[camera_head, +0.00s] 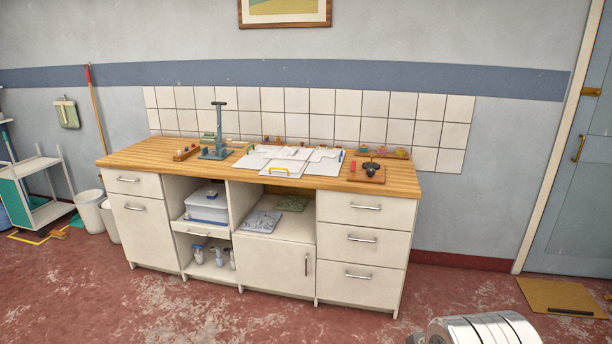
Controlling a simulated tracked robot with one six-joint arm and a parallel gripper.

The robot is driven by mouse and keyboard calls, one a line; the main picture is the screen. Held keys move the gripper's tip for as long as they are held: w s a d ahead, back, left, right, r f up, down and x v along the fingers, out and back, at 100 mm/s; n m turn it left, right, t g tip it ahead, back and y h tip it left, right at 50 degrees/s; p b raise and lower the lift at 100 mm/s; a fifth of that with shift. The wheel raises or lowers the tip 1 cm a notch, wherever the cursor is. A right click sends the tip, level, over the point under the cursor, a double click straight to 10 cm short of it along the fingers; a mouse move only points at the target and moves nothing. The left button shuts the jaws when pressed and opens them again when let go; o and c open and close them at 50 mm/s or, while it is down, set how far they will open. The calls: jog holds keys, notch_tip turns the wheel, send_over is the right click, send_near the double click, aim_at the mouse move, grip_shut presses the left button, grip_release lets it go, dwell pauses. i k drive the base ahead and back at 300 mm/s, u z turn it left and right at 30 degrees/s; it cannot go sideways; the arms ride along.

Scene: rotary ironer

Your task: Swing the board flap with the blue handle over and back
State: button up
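A white folding board (256,162) with several flat panels lies on the wooden worktop (410,184), a little right of its middle. White folded cloth or a pale sheet (290,153) seems to lie over its middle. A yellow handle (278,170) shows at the board's front edge. The panels look flat on the worktop.
A grey-green upright press or stand (219,136) stands left of the board. A dark tool on a red-brown base (367,172) stands right. Small items line the tiled wall. The red floor before the cabinet is mostly clear.

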aim_at(328, 166)
jog(key=i, duration=2.65)
jog(key=u, duration=2.1)
jog(key=i, duration=0.15)
jog(key=z, duration=0.25)
